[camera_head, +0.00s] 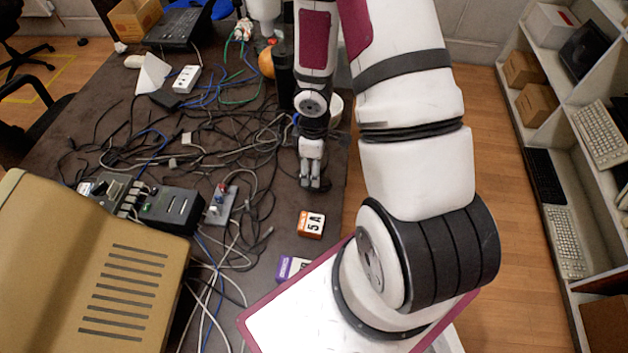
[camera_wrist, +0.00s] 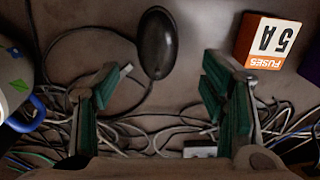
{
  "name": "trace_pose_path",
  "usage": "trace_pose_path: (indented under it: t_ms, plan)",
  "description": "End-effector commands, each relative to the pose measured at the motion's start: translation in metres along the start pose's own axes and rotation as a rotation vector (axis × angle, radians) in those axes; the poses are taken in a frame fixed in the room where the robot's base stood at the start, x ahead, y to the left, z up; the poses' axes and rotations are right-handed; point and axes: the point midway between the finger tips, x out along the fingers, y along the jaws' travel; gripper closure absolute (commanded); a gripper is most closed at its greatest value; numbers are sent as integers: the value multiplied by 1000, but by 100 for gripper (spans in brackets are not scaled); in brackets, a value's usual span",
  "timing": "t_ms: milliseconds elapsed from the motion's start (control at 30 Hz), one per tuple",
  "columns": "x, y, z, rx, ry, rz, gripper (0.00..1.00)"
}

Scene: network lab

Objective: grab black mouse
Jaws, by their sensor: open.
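The black mouse (camera_wrist: 157,43) lies on the dark table in the wrist view, near the top middle. Its cable curves away to the left and below it. My gripper (camera_wrist: 160,95) is open and empty, with green pads on both fingers. The mouse sits beyond the fingertips, between their lines and a little nearer the right finger, and is not touched. In the head view my gripper (camera_head: 312,184) points down over the right part of the table. I cannot make out the mouse there.
An orange and white fuse box (camera_head: 311,225) stands near my gripper; it also shows in the wrist view (camera_wrist: 267,42). A purple box (camera_head: 291,267) is closer to the front. Tangled cables (camera_head: 190,150) cover the table's middle. A beige case (camera_head: 90,270) fills the front left.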

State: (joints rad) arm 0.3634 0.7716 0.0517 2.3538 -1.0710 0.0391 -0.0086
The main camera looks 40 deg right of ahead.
Motion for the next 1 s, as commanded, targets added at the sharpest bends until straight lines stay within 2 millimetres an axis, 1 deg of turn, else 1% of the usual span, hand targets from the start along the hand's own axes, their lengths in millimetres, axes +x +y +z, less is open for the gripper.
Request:
trace_pose_path:
  t_ms: [100, 267, 333, 600, 733, 867, 1000]
  plan:
    - [7, 0, 0, -1, -2, 1, 34]
    - [11, 0, 0, -1, -1, 2, 34]
    - [15, 0, 1, -1, -3, 1, 34]
    - [44, 2, 4, -2, -3, 0, 34]
    - [56, 2, 4, 0, -2, 0, 34]
    - [60, 2, 3, 0, -2, 1, 34]
    - [61, 3, 3, 1, 0, 1, 34]
